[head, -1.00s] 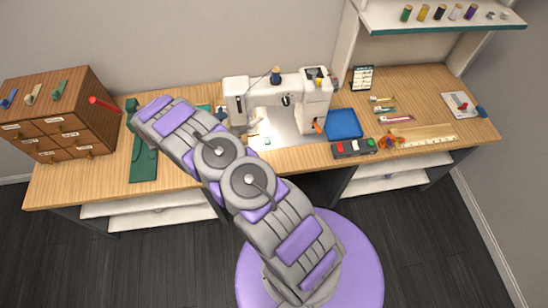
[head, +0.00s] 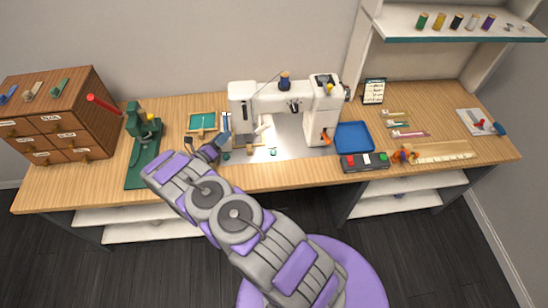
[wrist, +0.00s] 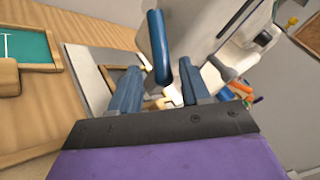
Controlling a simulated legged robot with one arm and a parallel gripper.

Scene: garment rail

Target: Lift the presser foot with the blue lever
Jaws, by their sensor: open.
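The white sewing machine (head: 290,100) stands on the desk. The blue lever (wrist: 159,48) hangs at its left end and shows large in the wrist view; in the head view it is a small blue strip (head: 226,121). My gripper (wrist: 160,82) is open, with its two blue fingers apart. The lever's lower end appears between the fingertips or just beyond them; I cannot tell whether they touch it. In the head view my gripper (head: 217,140) is just left of the machine's needle end. I cannot make out the presser foot clearly.
A green press (head: 143,150) with a red handle and a wooden drawer cabinet (head: 60,120) stand at left. A blue tray (head: 354,136) and a button box (head: 365,162) lie right of the machine. Small wooden pieces and green bits lie by the needle end.

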